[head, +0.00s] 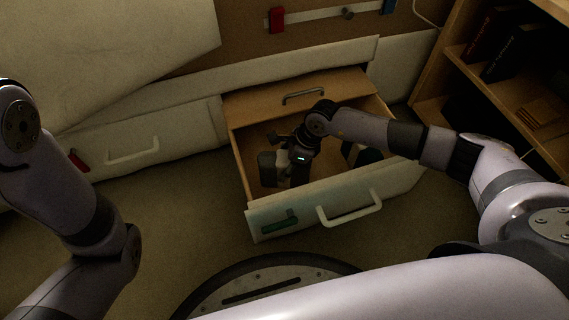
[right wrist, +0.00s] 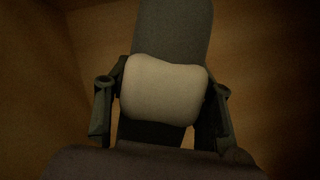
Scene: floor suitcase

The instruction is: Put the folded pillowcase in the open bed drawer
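The open bed drawer (head: 307,209) is pulled out from under the bed, and its inside shows wood-coloured walls. My right arm reaches over its right side. My right gripper (head: 278,169) is down inside the drawer's left half. In the right wrist view, the fingers of my right gripper (right wrist: 164,110) flank a pale, soft, cushion-like bundle (right wrist: 164,90), apparently the folded pillowcase, and seem to touch both its sides. A dark grey rounded shape (right wrist: 174,28) lies right behind it. The hand hides most of the bundle in the head view. My left gripper is out of view.
A dark item (head: 367,155) with a pale part lies in the drawer's right half, partly behind my arm. A shut drawer (head: 120,161) with a red tag is at left. A wooden bookshelf (head: 451,62) stands at right. The floor before the shut drawer is clear.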

